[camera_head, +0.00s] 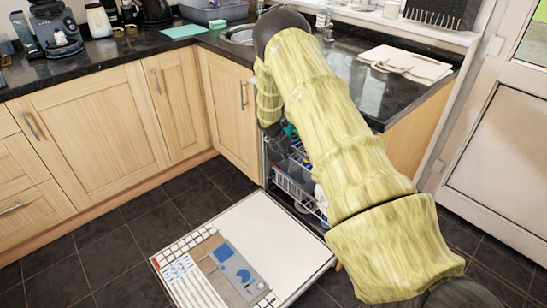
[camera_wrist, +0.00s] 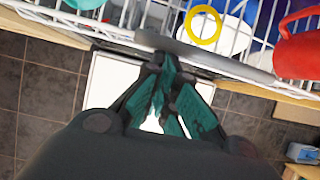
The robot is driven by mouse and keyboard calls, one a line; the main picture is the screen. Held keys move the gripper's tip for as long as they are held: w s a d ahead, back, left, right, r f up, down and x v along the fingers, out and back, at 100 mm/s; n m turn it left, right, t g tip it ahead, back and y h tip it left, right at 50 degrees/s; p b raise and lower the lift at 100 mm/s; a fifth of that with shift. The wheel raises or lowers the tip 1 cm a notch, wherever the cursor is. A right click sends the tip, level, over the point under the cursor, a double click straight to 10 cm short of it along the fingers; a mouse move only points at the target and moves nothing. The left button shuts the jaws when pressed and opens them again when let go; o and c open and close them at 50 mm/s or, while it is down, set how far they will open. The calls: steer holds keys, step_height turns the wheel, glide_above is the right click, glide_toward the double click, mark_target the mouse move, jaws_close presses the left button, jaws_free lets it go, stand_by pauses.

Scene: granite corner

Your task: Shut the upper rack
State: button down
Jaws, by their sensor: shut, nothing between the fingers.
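The open dishwasher's upper rack is a white wire basket, seen from above along the top of the wrist view (camera_wrist: 125,15). A long grey strip (camera_wrist: 215,58) runs along its front. It holds a red mug (camera_wrist: 298,48), a yellow ring (camera_wrist: 204,25) and white dishes. My gripper (camera_wrist: 158,62) has teal fingers closed together with nothing between them. Its tips are at the grey strip; I cannot tell whether they touch. In the head view my arm hides the gripper and much of the racks; white wire rack parts (camera_head: 294,187) show left of the arm.
The dishwasher door (camera_head: 275,235) lies folded down low over the dark tiled floor (camera_head: 110,250). Wooden cabinets (camera_head: 95,120) stand left, under a dark granite counter (camera_head: 120,45). A white door (camera_head: 500,150) is at right. Floor to the left is clear.

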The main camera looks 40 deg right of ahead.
glide_above(297, 156)
steer(key=a, duration=0.1)
steer(key=shift+a, duration=0.15)
steer(key=shift+d+r, duration=0.1)
steer(key=shift+d, duration=0.55)
steer(key=a+r+p, duration=0.1)
steer(key=a+r, duration=0.7)
steer(key=a, duration=0.1)
steer(key=shift+s+p, duration=0.25)
steer(key=shift+p, duration=0.15)
